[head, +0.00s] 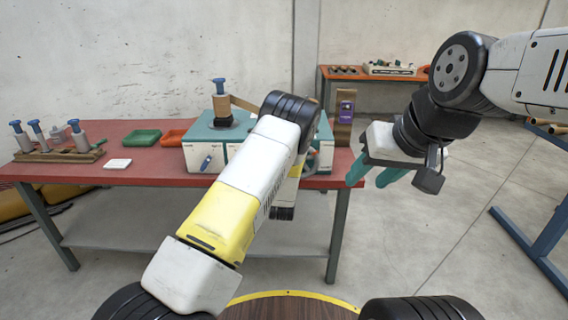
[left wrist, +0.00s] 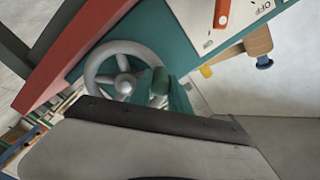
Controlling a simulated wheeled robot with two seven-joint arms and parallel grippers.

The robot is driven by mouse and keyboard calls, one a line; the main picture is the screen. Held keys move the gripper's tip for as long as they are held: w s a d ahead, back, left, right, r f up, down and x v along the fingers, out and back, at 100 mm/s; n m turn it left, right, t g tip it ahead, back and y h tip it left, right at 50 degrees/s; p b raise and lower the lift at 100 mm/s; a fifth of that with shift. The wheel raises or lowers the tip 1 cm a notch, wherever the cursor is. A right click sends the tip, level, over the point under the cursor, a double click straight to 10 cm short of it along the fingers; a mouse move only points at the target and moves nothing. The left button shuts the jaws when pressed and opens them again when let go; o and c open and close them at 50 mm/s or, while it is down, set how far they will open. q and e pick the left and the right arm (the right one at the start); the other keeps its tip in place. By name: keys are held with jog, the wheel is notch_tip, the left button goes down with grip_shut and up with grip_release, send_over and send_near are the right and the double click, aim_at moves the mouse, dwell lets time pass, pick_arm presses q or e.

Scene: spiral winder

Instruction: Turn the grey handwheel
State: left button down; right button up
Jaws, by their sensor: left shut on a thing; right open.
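The grey handwheel (left wrist: 124,86) shows in the left wrist view, a spoked wheel on the side of the teal winder. The green fingertip of my left gripper (left wrist: 160,82) is at the wheel's right rim. The gripper is shut on the wheel, but my wrist hides much of the grip. In the head view my left arm covers most of the winder's right side. The teal and white winder (head: 201,153) stands on the red bench. My right gripper (head: 372,176) is open and empty in the air, right of the bench.
The red bench (head: 110,172) holds a rack (head: 60,155) of several blue-topped tools, a green tray (head: 140,138), an orange tray (head: 173,138) and a white block (head: 118,163). An orange table (head: 385,74) stands behind. A blue frame (head: 545,235) is at far right. Floor between is clear.

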pick_arm(q)
jog(key=shift+d+r+m, duration=0.1)
jog(key=shift+r+m, duration=0.1)
jog(key=shift+m, duration=0.2)
jog(key=c, duration=1.2)
grip_release()
jog(key=shift+c, duration=0.2)
jog(key=s, duration=0.8)
jog(key=shift+w, duration=0.1)
